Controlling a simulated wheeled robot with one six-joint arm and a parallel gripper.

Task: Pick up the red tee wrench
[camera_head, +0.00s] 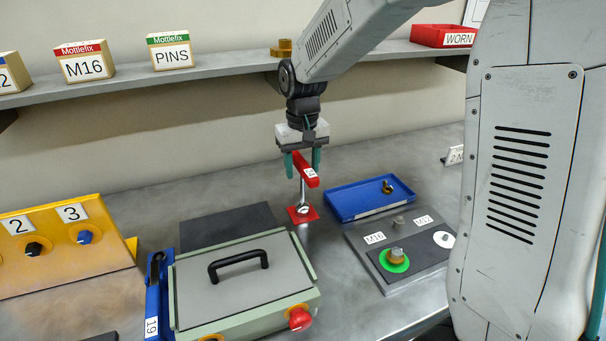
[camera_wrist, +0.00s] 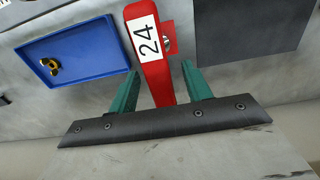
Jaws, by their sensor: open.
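The red tee wrench (camera_head: 306,170) stands upright on a small red base plate (camera_head: 302,213), its red crossbar at the top and its metal shaft below. In the wrist view the crossbar (camera_wrist: 148,50) bears a label reading 24. My gripper (camera_head: 302,168) is open, pointing down over the wrench, with its two green fingers on either side of the crossbar. In the wrist view the fingers of my gripper (camera_wrist: 160,82) show gaps to the red bar between them. Most of the shaft is hidden under the crossbar in that view.
A blue tray (camera_head: 345,204) with a small brass part stands to the right of the wrench. A grey fixture plate (camera_head: 364,238) marked M16 and M12 is nearer. A green-grey box (camera_head: 200,285) with a black handle stands at front left. A shelf (camera_head: 220,72) runs behind.

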